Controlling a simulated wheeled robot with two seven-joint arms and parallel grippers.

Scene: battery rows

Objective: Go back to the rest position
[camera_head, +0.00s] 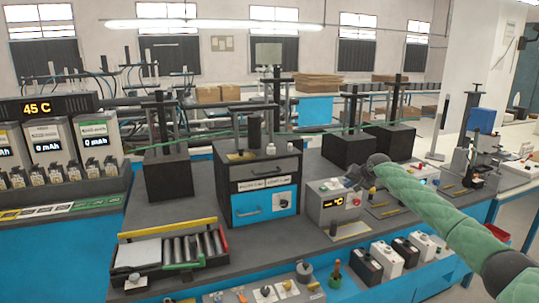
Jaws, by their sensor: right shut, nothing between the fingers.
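My right arm, in a green padded sleeve, reaches in from the lower right of the head view. Its dark right gripper (355,178) is over the workbench (310,160), by the upper right of a grey box with a small display (332,204). The gripper looks shut and empty. Its fingertips are small and hard to make out, and I cannot tell how far above the bench they are. My left gripper and left arm are not in view.
A blue-and-dark cabinet with drawers (265,198) stands mid-bench. A black tray (165,277) with grey cylinders is front left. Several battery-like blocks (388,260) line the front right edge. Black blocks with posts (348,150) stand behind my gripper. A charging rack (60,165) is far left.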

